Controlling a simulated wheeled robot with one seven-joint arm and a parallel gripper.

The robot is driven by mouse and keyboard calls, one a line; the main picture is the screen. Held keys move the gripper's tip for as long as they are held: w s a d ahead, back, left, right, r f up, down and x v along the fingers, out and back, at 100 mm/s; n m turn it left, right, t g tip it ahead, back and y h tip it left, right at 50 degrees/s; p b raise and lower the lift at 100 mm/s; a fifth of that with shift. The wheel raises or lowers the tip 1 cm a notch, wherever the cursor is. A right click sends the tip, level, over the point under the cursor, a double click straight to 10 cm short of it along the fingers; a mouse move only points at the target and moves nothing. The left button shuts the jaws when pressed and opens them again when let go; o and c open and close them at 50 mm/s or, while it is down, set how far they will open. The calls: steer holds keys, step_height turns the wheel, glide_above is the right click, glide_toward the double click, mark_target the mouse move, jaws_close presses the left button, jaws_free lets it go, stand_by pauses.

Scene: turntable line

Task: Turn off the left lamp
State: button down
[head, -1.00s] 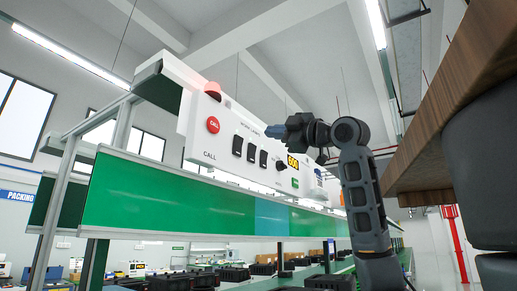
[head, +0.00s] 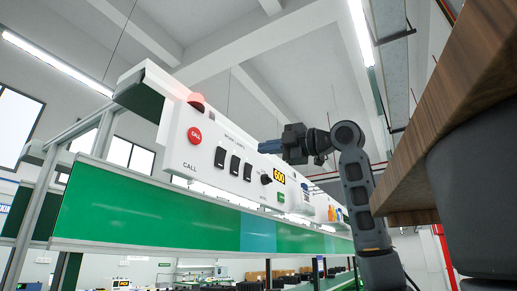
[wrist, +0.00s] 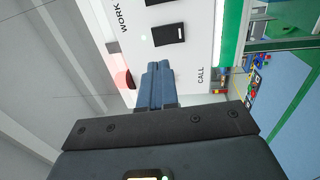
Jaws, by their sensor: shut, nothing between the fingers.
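A white control panel (head: 205,145) carries a row of three black rocker switches under a "WORK LIGHTS" label. The left switch (head: 220,157) is nearest the red CALL button (head: 195,135); the middle switch (head: 234,165) and right switch (head: 248,171) follow. A lit strip (head: 215,192) glows beneath the panel; I cannot tell separate lamps apart. My gripper (head: 264,146) is shut and empty, in front of the panel in the head view. In the wrist view, its blue fingers (wrist: 158,85) point at the panel beside a black switch (wrist: 168,35). They hide the CALL button; contact is not visible.
A round knob (head: 266,178) and a yellow "600" display (head: 279,175) sit right of the switches. A red beacon (head: 197,101) tops the panel. A green board (head: 150,212) runs below. A wooden tabletop edge (head: 460,130) is close at right.

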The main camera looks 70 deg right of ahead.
steer(key=p, duration=0.4)
glide_toward(223, 153)
steer(key=x, duration=0.5)
steer(key=shift+w+d+r, duration=0.1)
steer(key=shift+w+r, duration=0.05)
steer(key=shift+r, duration=0.05)
steer(key=shift+x, duration=0.75)
steer(key=shift+f, duration=0.15)
